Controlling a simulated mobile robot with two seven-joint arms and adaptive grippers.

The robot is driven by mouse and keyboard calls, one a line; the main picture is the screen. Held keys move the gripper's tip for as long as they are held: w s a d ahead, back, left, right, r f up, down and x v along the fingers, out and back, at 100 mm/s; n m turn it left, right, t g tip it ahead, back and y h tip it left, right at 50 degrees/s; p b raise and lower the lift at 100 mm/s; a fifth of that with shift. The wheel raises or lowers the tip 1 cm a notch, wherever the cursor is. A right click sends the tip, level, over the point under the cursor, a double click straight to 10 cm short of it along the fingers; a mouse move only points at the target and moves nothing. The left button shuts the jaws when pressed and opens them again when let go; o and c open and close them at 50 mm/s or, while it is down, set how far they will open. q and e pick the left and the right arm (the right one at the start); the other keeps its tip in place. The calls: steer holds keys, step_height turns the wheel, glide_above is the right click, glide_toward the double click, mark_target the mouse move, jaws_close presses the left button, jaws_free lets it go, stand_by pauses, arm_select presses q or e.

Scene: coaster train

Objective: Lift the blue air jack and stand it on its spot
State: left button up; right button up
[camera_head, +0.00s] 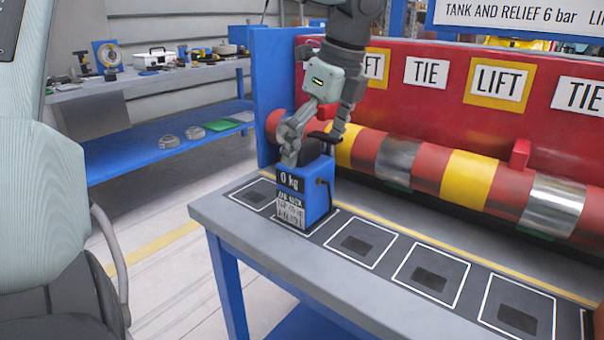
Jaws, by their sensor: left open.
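The blue air jack (318,200) stands upright on the grey bench (225,218). Its front carries a "0 kg" plate and a printed label, and a black part sits on its top. It stands at a white-outlined spot, whose line shows at its right foot. My left gripper (312,147) points down at the top of the jack, its open fingers on either side of the black top part. I cannot tell whether the fingers touch it. My right gripper is not in view.
White-outlined spots with dark patches, such as this one (367,240), run along the bench to the right. Behind is a red panel (440,115) with LIFT and TIE signs above a striped roller (470,180). A blue shelf unit (125,160) stands at left.

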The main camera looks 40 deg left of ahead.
arm_select(q)
steer(key=shift+w+a+r, duration=0.1)
steer(key=shift+w+a, duration=0.05)
steer(key=shift+a, duration=0.25)
steer(key=p+x, duration=0.1)
steer(key=x, duration=0.5)
steer(key=shift+a+f, duration=0.1)
steer(key=shift+f, duration=0.15)
steer(key=shift+a+f, duration=0.15)
steer(key=shift+f, duration=0.3)
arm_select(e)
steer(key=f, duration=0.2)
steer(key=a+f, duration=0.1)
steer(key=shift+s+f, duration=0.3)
arm_select(q)
steer(key=c, duration=1.9)
steer(key=shift+r, duration=0.1)
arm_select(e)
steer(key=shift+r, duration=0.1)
